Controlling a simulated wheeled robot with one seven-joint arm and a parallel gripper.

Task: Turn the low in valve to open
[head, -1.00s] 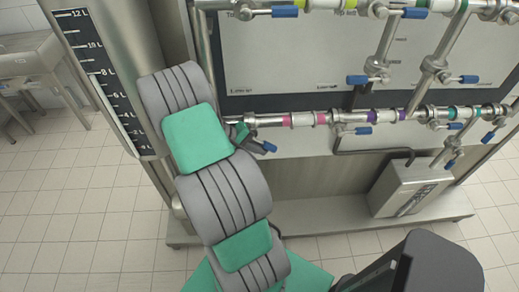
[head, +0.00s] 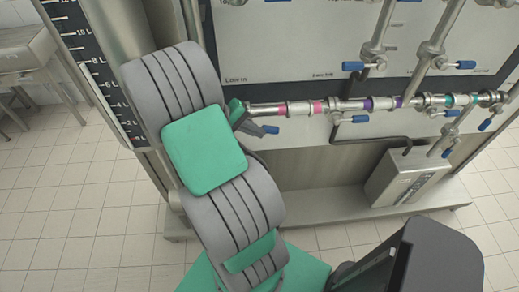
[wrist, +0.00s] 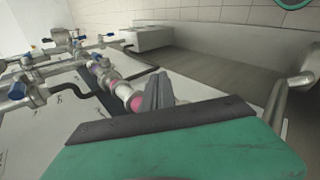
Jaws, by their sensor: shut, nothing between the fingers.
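The low in valve has a blue handle (head: 269,129) at the left end of the lower pipe, below a panel label reading "Low in". The handle points right and slightly down in the head view. My gripper (head: 249,126) is beside it, partly hidden by my arm. In the wrist view the dark fingers (wrist: 158,93) are together, with nothing visible between them. They are close to the pipe with pink bands (wrist: 136,103). The blue handle is hidden in the wrist view, and I cannot tell whether the fingers touch it.
More blue-handled valves (head: 354,66) are on the pipes to the right. A steel box (head: 405,180) stands on the base shelf (head: 330,214). A steel column with a level scale (head: 108,85) is at left. The tiled floor in front is clear.

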